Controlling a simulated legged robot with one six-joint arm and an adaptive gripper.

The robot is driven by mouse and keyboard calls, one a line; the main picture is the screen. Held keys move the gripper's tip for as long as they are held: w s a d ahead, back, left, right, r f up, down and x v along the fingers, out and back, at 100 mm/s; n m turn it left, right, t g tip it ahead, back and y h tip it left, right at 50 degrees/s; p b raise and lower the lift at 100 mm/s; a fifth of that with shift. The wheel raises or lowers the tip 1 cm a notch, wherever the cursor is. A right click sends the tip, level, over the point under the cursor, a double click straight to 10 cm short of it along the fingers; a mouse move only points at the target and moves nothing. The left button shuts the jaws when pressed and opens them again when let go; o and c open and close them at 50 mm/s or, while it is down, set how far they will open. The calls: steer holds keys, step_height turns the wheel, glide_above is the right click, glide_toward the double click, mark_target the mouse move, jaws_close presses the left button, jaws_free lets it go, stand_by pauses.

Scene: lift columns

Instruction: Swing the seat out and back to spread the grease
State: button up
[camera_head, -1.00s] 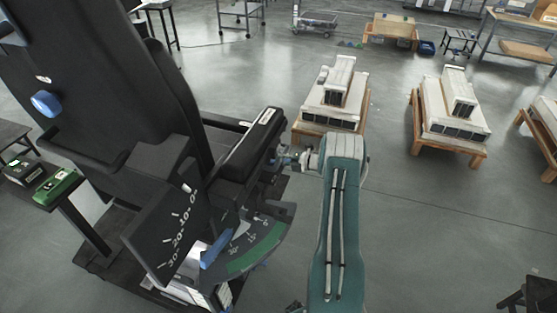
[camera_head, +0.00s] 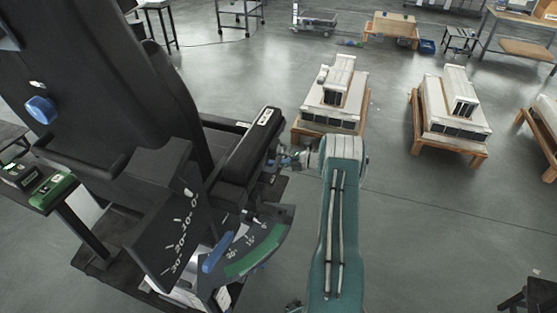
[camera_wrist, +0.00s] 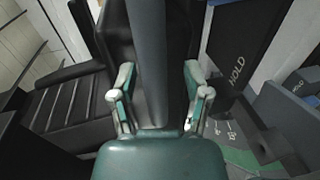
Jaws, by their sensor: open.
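The black seat (camera_head: 95,75) stands at the left in the head view, with a tall backrest and a padded armrest (camera_head: 250,145). A dial plate with a green band (camera_head: 262,252) and a blue pointer (camera_head: 217,252) sits under its side. My gripper (camera_head: 280,157) is at the outer side of the armrest, partly hidden by my teal arm. In the wrist view, my gripper (camera_wrist: 157,95) is open, its two fingers on either side of a dark grey bar (camera_wrist: 150,50). I cannot tell whether either finger touches it.
A black panel with tilt numbers (camera_head: 170,240) stands beside the dial. A small stand with a green box (camera_head: 55,190) is at the far left. Wooden pallets with white units (camera_head: 333,95) (camera_head: 452,105) stand behind.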

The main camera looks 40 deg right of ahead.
steer(key=shift+s+r, duration=0.15)
steer(key=v, duration=1.1)
steer(key=shift+s+d, duration=0.2)
steer(key=shift+d, duration=0.1)
stand_by(0.4)
